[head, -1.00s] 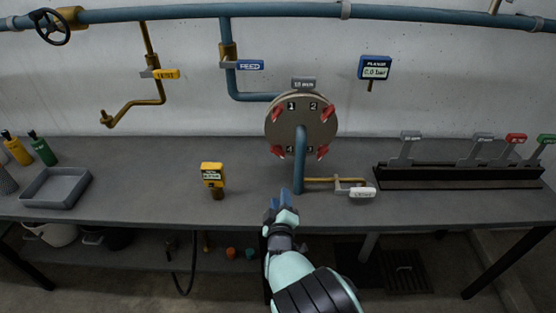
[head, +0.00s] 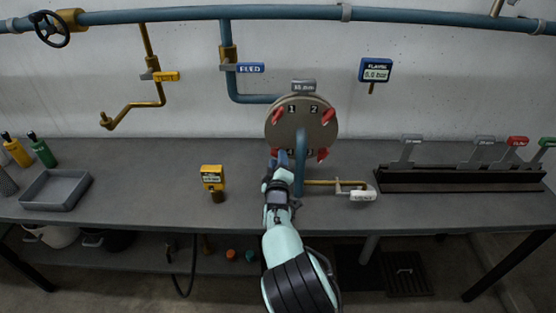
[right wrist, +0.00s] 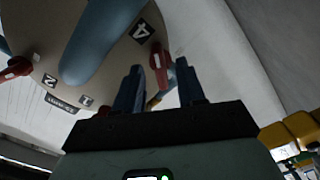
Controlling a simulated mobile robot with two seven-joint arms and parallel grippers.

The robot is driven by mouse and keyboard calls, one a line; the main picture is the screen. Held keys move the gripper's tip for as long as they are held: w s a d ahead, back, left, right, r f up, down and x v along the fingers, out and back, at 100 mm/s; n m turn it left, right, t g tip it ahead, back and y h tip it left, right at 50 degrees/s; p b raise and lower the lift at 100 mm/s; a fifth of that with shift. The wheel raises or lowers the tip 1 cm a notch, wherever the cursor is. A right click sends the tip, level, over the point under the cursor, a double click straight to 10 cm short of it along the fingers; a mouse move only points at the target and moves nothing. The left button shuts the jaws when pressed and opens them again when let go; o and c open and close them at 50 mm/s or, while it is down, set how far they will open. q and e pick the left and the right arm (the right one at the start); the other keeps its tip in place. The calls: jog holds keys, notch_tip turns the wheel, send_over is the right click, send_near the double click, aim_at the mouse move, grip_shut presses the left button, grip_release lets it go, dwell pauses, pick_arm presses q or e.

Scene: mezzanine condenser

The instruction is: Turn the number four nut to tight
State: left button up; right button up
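A round grey-brown cover plate (head: 302,112) stands above the bench with numbers and red winged nuts around its face. In the right wrist view the number four label (right wrist: 142,32) is beside a red nut (right wrist: 156,58), at the plate's lower left in the head view. My right gripper (head: 278,158) is at that corner and largely hides the nut. In the right wrist view its two blue fingers (right wrist: 160,85) are apart, with the red nut just beyond and between their tips; contact cannot be told. My left gripper is not in view.
A blue pipe (head: 299,175) rises in front of the plate, close right of my gripper. A brass pipe with a white-tagged valve (head: 362,195) runs right. A yellow gauge (head: 212,177) stands left. A rack (head: 450,180) with several tagged handles stands right.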

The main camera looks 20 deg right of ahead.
jog(key=shift+w+d, duration=0.1)
jog(key=shift+w, duration=0.25)
grip_shut()
pick_arm(q)
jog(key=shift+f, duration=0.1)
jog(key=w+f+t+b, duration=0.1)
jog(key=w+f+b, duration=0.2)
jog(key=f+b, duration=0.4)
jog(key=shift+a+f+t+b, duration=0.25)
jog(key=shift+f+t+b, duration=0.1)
jog(key=shift+b, duration=0.7)
pick_arm(e)
jog(key=shift+f+m, duration=0.1)
jog(key=shift+m, duration=8.4)
